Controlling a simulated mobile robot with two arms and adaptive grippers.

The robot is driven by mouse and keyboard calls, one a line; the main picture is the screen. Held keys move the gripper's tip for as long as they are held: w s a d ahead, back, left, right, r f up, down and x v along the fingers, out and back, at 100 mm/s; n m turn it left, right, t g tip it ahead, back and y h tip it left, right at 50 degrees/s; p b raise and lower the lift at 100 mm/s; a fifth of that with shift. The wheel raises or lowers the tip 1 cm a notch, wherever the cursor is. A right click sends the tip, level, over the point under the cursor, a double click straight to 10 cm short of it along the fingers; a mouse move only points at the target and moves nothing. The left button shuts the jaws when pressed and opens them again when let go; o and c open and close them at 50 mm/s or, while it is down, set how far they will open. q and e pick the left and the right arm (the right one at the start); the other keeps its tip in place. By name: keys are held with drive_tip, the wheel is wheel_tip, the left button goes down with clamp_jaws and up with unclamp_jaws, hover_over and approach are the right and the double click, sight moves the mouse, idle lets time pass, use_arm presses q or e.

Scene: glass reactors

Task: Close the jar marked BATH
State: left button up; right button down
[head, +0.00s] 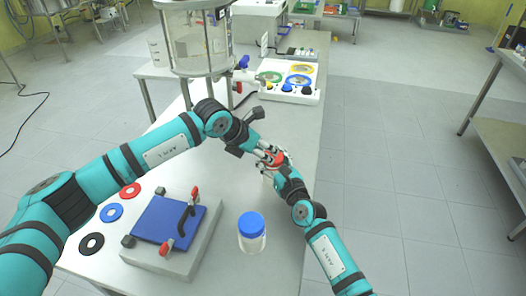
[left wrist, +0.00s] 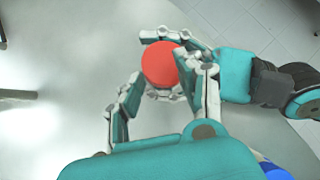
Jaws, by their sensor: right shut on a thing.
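A red lid (head: 277,158) shows at the top of a mostly hidden jar near the table's right edge. In the left wrist view the lid (left wrist: 162,63) is a round red disc seen from above. My right gripper (head: 277,170) is shut on the jar below the lid; its fingers also show around it in the left wrist view (left wrist: 160,90). My left gripper (head: 264,153) is open above the jar, with its fingers (left wrist: 170,75) spread on both sides of the lid. I cannot tell whether they touch it, or how the lid sits. No BATH marking is readable.
A jar with a blue lid (head: 252,231) stands nearer. A blue-topped plate with red clamps (head: 170,218) is left of it, beside red, blue and black rings (head: 111,212). A glass reactor (head: 197,40) and a white panel with coloured rings (head: 290,80) stand farther back.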

use_arm(q)
drive_tip(key=c, duration=0.3)
use_arm(e)
drive_tip(key=shift+f, duration=0.25)
use_arm(q)
drive_tip(key=shift+c, duration=0.2)
drive_tip(key=shift+f, duration=0.2)
use_arm(e)
drive_tip(key=shift+s, duration=0.1)
drive_tip(key=c, duration=0.9)
unclamp_jaws()
drive_tip(key=o, duration=0.5)
use_arm(q)
drive_tip(key=v, duration=0.4)
drive_tip(key=shift+d, duration=0.1)
use_arm(e)
drive_tip(key=shift+o, duration=0.5)
drive_tip(key=shift+r, duration=0.15)
